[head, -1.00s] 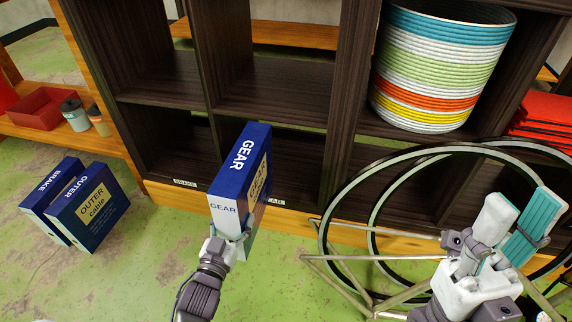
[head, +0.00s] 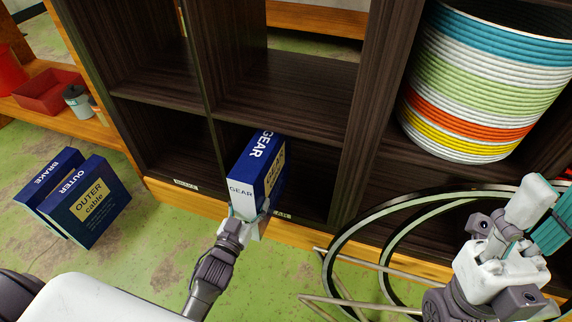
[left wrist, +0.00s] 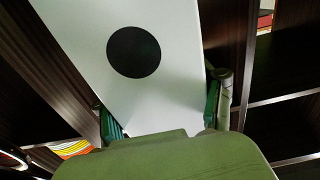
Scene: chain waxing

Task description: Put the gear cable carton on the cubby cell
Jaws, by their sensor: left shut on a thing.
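The blue gear cable carton (head: 245,178) stands upright in my left gripper (head: 247,216), which is shut on its near lower end. The carton is at the mouth of a lower cubby cell (head: 308,178), with its far end seeming to reach inside. In the left wrist view the carton's white face with a black dot (left wrist: 90,40) fills the middle, between the fingers (left wrist: 165,110). A label ending in "AR" on the cell's lower edge is partly hidden by the carton. My right gripper (head: 548,222) is at the right, in front of the bicycle wheels; its fingertips are partly cut off.
The brake carton (head: 52,180) and outer cable carton (head: 90,205) stand on the green floor at left. The cell labelled BRAKE (head: 172,150) is empty. A striped basket (head: 480,85) sits on the shelf at right. Bicycle wheels (head: 400,235) and a frame stand below it.

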